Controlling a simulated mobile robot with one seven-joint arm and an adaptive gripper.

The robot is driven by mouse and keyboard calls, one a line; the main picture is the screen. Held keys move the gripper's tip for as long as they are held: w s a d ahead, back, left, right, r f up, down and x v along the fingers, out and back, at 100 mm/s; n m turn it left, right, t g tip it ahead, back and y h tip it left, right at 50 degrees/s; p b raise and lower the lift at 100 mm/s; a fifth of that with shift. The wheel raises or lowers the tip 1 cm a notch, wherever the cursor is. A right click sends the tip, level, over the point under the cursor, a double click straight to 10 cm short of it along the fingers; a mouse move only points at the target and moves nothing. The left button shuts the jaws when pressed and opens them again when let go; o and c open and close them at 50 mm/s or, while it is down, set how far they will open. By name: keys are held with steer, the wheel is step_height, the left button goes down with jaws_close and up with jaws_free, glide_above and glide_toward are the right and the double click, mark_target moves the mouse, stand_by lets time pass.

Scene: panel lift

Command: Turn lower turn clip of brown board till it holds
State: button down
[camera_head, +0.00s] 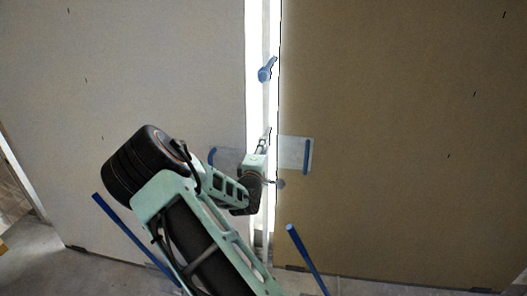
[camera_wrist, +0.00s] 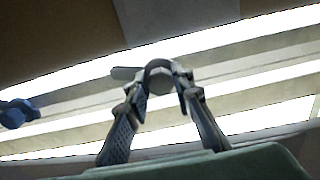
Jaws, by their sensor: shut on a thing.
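The brown board (camera_head: 400,140) stands upright on the right in the head view, beside a bright gap. The lower turn clip (camera_wrist: 158,76) shows in the wrist view as a grey round knob with a short arm pointing left. My gripper (camera_wrist: 161,86) is shut on it, one finger on each side of the knob. In the head view my gripper (camera_head: 266,180) is at the gap by the board's left edge, and my arm and wrist cover most of the clip. The upper turn clip (camera_head: 266,70) is blue, tilted, higher up in the gap.
A pale grey board (camera_head: 120,70) stands on the left of the gap. A blue handle (camera_head: 306,157) on a clear plate is on the brown board. Two blue bars, one left (camera_head: 135,240) and one right (camera_head: 305,258), slant near the floor. A blue part (camera_wrist: 16,112) is at the wrist view's left.

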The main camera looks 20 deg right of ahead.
steer(key=shift+a+f+m+b, duration=0.1)
steer(key=shift+m+b, duration=1.95)
steer(key=shift+m, duration=1.5)
steer(key=shift+f+m+b, duration=0.1)
steer(key=shift+m+b, duration=1.9)
steer(key=shift+m, duration=1.55)
steer(key=c, duration=1.7)
jaws_free()
steer(key=shift+a, duration=0.1)
